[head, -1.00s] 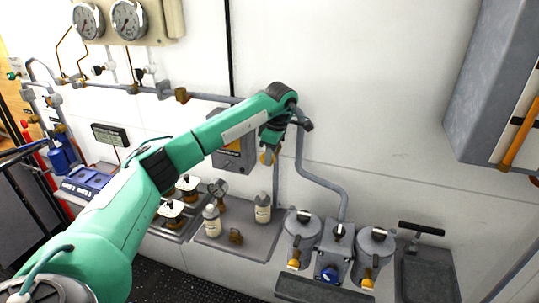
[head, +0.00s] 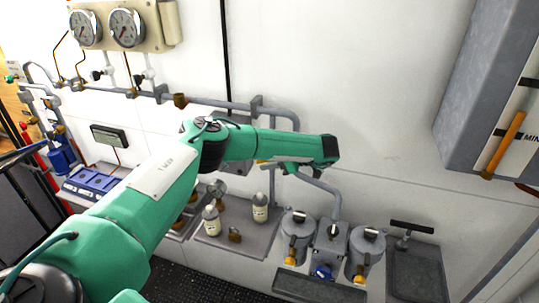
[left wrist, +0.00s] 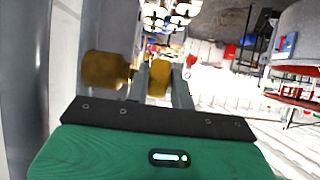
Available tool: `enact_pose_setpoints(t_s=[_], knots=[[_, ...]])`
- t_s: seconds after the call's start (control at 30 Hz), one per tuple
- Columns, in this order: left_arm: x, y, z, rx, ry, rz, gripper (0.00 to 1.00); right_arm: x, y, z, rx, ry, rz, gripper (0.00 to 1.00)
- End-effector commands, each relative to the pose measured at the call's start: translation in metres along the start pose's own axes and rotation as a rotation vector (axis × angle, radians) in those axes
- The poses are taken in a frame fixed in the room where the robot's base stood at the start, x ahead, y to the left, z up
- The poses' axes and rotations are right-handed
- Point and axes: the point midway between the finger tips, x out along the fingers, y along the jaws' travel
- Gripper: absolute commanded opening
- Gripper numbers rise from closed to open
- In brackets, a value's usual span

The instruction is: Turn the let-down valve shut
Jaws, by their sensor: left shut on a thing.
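The let-down valve is on the wall pipework. Its brass-yellow handle (left wrist: 158,78) sits between the two fingers of my left gripper (left wrist: 161,88) in the left wrist view, and the gripper is shut on it. A rounder brass valve body (left wrist: 105,70) is just left of the fingers there. In the head view my left gripper (head: 270,162) points left, close to the wall, with my wrist hiding most of the valve. The handle's exact angle is hard to read. My right gripper is in neither view.
Grey pipes (head: 318,186) run along the wall around my wrist. Below are a tray (head: 240,248) with bottles, a pair of grey canisters (head: 297,240) and a black-handled fitting (head: 412,227). A grey cabinet (head: 490,90) hangs at right. The wall between is clear.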

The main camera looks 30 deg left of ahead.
Motion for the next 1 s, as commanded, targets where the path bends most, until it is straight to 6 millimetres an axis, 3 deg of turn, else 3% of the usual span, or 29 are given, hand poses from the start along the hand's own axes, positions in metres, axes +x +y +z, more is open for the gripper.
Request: enact_pose_setpoints(t_s=[0.1,0.5,1.0], knots=[[-0.003,0.001,-0.001,-0.001,0.11,0.004,0.01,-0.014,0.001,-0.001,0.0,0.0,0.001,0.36],[0.002,0.001,0.007,-0.002,0.384,0.003,0.01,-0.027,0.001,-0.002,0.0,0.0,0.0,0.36],[0.005,0.0,0.01,0.001,0.494,0.001,0.01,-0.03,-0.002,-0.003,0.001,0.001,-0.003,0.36]])
